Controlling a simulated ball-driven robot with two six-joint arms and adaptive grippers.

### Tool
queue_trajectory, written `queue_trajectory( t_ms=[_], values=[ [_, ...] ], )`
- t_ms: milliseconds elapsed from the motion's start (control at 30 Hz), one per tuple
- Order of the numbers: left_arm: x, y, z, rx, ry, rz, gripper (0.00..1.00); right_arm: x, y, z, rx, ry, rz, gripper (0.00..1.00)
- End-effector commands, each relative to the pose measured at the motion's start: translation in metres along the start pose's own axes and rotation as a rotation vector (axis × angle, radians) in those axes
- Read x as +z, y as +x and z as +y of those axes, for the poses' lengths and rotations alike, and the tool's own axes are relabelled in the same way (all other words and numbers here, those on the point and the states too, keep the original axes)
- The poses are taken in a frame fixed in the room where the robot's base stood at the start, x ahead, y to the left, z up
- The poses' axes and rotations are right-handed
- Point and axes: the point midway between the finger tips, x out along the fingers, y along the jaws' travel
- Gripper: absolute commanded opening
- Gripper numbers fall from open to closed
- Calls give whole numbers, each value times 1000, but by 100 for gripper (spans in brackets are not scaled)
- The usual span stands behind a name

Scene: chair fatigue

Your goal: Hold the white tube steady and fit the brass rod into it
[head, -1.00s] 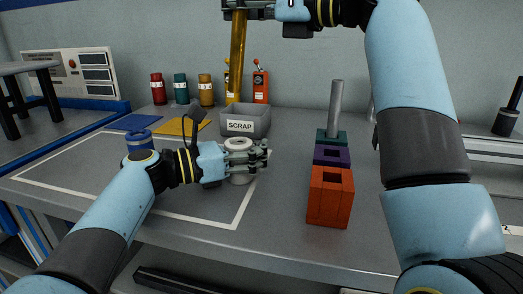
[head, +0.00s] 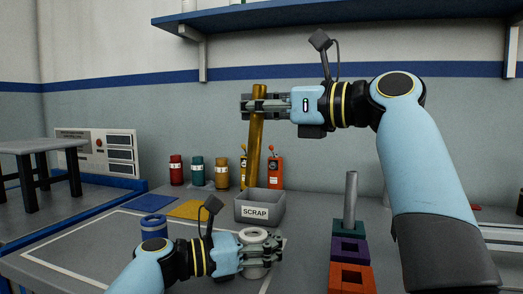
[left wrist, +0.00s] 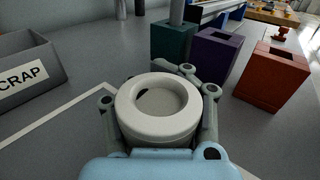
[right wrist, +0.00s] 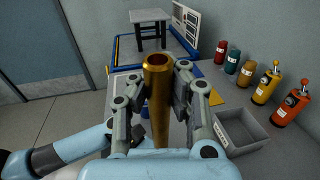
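The white tube (head: 254,236) is a thick round ring-ended piece standing upright near the table's middle. My left gripper (head: 270,254) is shut around it; the left wrist view shows the tube's open top (left wrist: 160,107) between the fingers. The long brass rod (head: 256,140) hangs nearly upright, slightly tilted, in my right gripper (head: 255,106), which is shut on its upper part. Its upper end also shows in the right wrist view (right wrist: 158,75). The rod's lower end appears near the scrap bin's back rim in the head view, apart from the tube.
The grey scrap bin (head: 259,210) stands behind the tube. Red, teal and amber canisters (head: 222,174) and an orange bottle (head: 275,172) line the back. Teal, purple and orange blocks (head: 350,248) stand right, with a grey rod (head: 351,200) in the teal one. A shelf (head: 350,16) hangs above.

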Motion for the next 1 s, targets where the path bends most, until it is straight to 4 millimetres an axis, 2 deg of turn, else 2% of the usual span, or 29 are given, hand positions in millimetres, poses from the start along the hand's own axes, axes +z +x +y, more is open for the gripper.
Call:
queue_trajectory(
  t_ms=[133,267,400,500,600,1000],
  values=[
    [0,0,0,0,0,0,0,-36,12,17,176,0,29,0],
    [0,0,0,0,0,0,0,-55,16,25,379,-18,45,0],
    [0,0,0,0,0,0,0,-53,12,18,511,-38,63,0],
    [0,0,0,0,0,0,0,-43,10,7,516,-46,75,0],
    [0,0,0,0,-1,0,0,-40,10,6,514,-47,86,0],
    [0,0,0,0,0,0,0,-69,11,6,511,-45,90,0]
  ],
)
